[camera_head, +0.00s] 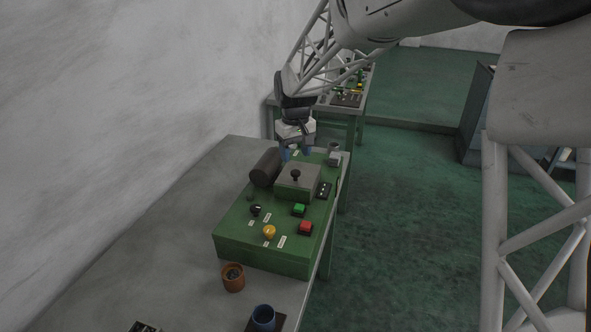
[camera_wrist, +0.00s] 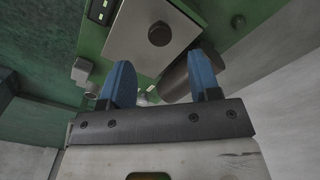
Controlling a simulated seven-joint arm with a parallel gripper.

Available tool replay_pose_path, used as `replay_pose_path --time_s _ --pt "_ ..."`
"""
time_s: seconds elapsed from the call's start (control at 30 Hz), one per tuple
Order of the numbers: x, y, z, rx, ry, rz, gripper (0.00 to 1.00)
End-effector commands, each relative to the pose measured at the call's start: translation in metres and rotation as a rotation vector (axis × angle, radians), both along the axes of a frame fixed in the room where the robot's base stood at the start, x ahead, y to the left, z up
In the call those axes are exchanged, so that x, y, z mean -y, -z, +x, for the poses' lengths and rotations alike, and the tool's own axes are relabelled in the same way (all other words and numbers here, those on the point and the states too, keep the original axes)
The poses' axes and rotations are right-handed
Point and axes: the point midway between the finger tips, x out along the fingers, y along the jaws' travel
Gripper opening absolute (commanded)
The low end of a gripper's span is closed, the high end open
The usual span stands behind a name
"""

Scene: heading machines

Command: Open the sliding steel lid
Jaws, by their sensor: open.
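The steel lid (camera_head: 310,181) is a grey plate with a dark round knob (camera_head: 296,175) on top, set on the green machine housing (camera_head: 262,256). The lid looks closed; no opening shows beside it. In the wrist view the lid (camera_wrist: 135,34) and its knob (camera_wrist: 160,34) are at the top, beyond the fingertips. My gripper (camera_head: 297,152) is over the far end of the housing, behind the lid. Its blue fingers (camera_wrist: 160,64) are apart with nothing between them, and they do not touch the knob.
A dark cylinder (camera_head: 265,167) lies left of the lid. A small grey fitting (camera_head: 334,157) is at the far right. Green (camera_head: 299,209) and red (camera_head: 305,227) buttons and a yellow knob (camera_head: 269,231) are nearer. An orange cup (camera_head: 233,278) and blue cup (camera_head: 263,317) stand on the bench.

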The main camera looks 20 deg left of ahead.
Motion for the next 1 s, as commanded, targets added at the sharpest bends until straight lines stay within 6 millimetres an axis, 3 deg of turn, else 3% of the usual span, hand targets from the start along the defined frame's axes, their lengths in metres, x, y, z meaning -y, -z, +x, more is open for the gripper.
replay_pose_path --time_s 0.5,0.9,1.0 --pt "0.0 0.056 0.0 -0.001 0.0 -0.001 0.57" --pt "0.0 0.06 0.0 -0.001 0.0 -0.001 0.57" --pt "0.0 0.06 0.0 -0.001 0.0 -0.001 0.43"
